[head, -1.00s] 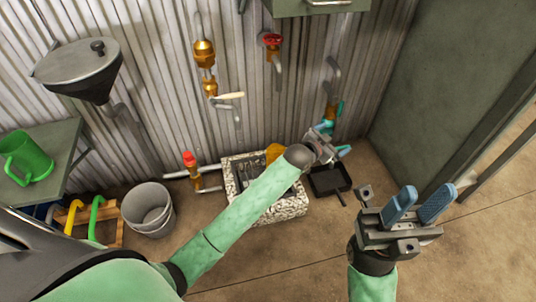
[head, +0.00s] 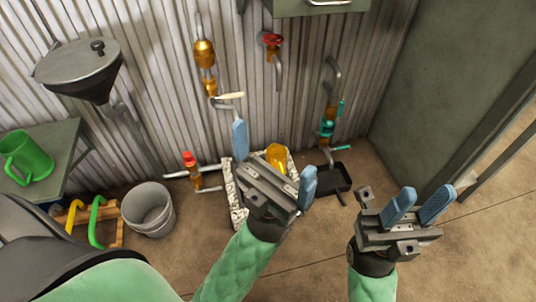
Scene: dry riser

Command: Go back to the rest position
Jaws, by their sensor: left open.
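My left gripper (head: 274,163) is open and empty, its two blue fingers wide apart. It is in front of the stone-rimmed drain box (head: 231,197) and hides much of it. My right gripper (head: 419,204) is at the right, above the bare floor. Its blue fingers stand apart with nothing between them. Neither gripper touches anything that I can see. The brass pipe with the teal valve (head: 327,128) on the wall is clear of both grippers.
A black tray (head: 335,178) lies below the teal valve. A grey bucket (head: 149,210), a wooden rack (head: 112,230) and a table with a green jug (head: 28,160) are at the left. A funnel (head: 80,68) and a red-handled tap (head: 272,41) are on the wall. Floor at the right is clear.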

